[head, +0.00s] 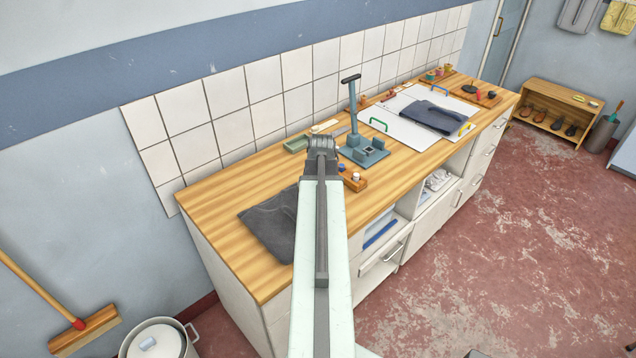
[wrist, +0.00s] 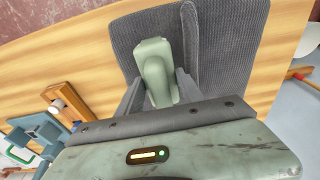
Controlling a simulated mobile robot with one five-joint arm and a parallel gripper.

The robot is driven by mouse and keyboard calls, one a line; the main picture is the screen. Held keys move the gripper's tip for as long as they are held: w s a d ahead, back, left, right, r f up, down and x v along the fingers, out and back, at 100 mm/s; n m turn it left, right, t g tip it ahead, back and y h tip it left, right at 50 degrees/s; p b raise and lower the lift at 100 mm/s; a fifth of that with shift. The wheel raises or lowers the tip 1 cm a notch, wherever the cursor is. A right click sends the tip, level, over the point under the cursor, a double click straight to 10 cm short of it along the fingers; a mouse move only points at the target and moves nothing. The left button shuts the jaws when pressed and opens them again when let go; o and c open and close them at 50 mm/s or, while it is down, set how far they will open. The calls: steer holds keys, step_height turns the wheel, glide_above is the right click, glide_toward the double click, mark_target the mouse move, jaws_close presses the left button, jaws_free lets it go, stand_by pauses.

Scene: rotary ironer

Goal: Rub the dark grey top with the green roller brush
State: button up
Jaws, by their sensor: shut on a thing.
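The dark grey top (head: 268,225) lies on the near left end of the wooden worktop, partly hidden by my arm in the head view. In the wrist view the top (wrist: 230,50) fills the upper middle, with a folded strip running along it. My gripper (wrist: 158,92) is shut on the pale green roller brush (wrist: 154,65), which is over the top. I cannot tell whether the brush touches the cloth. My arm hides the gripper and brush in the head view.
A blue-grey stand (head: 364,152) and a small wooden block (head: 354,183) stand to the right of the top. A green tray (head: 296,144) is near the tiled wall. Farther right, a dark blue garment (head: 432,117) lies on a white board (head: 404,130). Bare worktop (head: 222,199) lies left of the top.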

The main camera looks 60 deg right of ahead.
steer(key=shift+w+a, duration=0.2)
steer(key=shift+a, duration=0.5)
steer(key=shift+d, duration=0.2)
steer(key=shift+s+d, duration=0.15)
steer(key=shift+d, duration=0.5)
steer(key=shift+s+d, duration=0.15)
steer(key=shift+d, duration=0.5)
steer(key=shift+s+d+r+p, duration=0.35)
steer(key=shift+d+r+p, duration=0.15)
steer(key=shift+r+p, duration=0.05)
step_height(320, 180, up, 6)
steer(key=p, duration=0.6)
steer(key=shift+r, duration=0.2)
step_height(320, 180, down, 6)
steer(key=b, duration=0.5)
steer(key=shift+b, duration=0.35)
